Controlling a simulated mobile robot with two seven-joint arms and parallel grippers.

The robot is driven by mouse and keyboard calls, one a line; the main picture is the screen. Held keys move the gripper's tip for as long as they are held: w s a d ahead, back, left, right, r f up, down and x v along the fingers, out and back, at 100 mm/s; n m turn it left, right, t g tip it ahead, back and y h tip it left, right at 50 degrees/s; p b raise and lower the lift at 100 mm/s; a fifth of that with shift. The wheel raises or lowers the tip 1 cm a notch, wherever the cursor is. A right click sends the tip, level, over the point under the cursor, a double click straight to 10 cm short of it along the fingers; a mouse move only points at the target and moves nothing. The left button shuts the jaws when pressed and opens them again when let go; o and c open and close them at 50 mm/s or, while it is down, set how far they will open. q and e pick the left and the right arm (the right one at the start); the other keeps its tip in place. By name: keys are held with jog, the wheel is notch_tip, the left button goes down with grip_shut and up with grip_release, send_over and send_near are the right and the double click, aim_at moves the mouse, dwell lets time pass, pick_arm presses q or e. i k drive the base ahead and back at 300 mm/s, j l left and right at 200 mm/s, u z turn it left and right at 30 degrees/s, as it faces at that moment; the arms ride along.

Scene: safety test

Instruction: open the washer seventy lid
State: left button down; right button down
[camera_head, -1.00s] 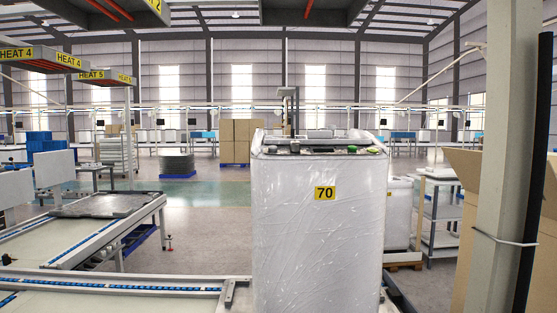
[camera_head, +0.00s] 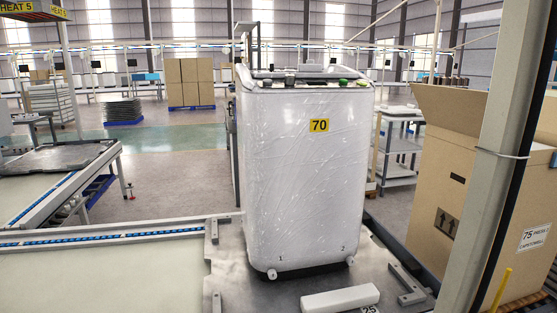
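The washer (camera_head: 300,180) is a white, film-wrapped top-loader with a yellow label reading 70 (camera_head: 319,125) on its front. It stands upright on a grey metal platform (camera_head: 235,285) right of the middle. Its lid (camera_head: 300,72) is at the top, seen at a shallow angle, and I cannot tell for certain whether it is shut. Small dark and green parts (camera_head: 342,82) sit along the top front edge. Neither of my grippers shows in the view.
A white block (camera_head: 340,299) marked 25 lies on the platform before the washer. A tall post (camera_head: 503,140) and an open cardboard box (camera_head: 440,180) stand at the right. A conveyor (camera_head: 100,265) runs at the left. Stacked boxes (camera_head: 190,82) stand far behind.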

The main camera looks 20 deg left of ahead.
aim_at(305, 71)
jog(key=k+j, duration=0.15)
jog(key=j, duration=0.15)
jog(key=k+j+u, duration=0.1)
jog(key=j, duration=0.25)
jog(key=k+j, duration=0.15)
jog(key=j, duration=0.15)
jog(key=k+j+u, duration=0.1)
jog(key=j, duration=0.2)
jog(key=i+l+u, duration=0.1)
jog(key=u, duration=0.35)
jog(key=l+u, duration=0.2)
jog(key=u, duration=0.25)
jog(key=l+u, duration=0.2)
jog(key=u, duration=0.2)
jog(key=l+u, duration=0.45)
jog(key=l, duration=0.95)
jog(key=k+l+u, duration=0.1)
jog(key=l, duration=0.4)
jog(key=k+l, duration=0.1)
jog(key=l, duration=0.35)
